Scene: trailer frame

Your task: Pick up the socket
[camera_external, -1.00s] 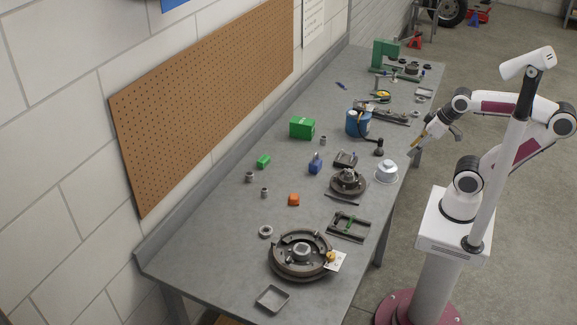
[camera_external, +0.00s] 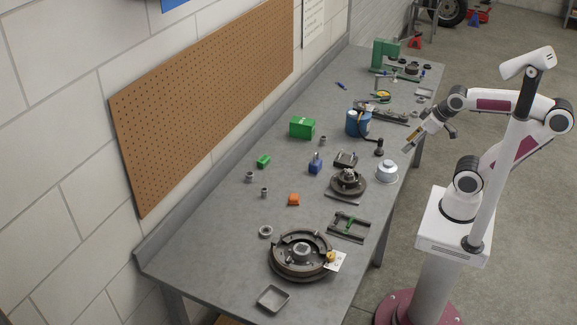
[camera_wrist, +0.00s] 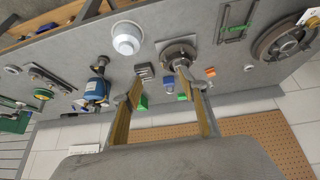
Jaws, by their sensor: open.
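Small grey metal cylinders that look like sockets stand on the workbench in the external view: one (camera_external: 249,177) left of centre, another (camera_external: 264,193) just in front of it, and a third (camera_external: 323,140) beside the green box. I cannot tell which one is the socket of the task. My gripper (camera_external: 408,148) is at the bench's right edge, well away from all three and above the bench. In the wrist view, my gripper (camera_wrist: 160,78) shows two spread yellowish fingers with nothing between them held. The cylinders cannot be made out clearly there.
On the workbench (camera_external: 215,225) are a green box (camera_external: 302,127), a blue canister (camera_external: 357,123), a white-grey domed part (camera_external: 387,172), a hub (camera_external: 348,183), a brake drum assembly (camera_external: 301,255) and an orange block (camera_external: 294,199). A pegboard (camera_external: 205,100) backs the bench.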

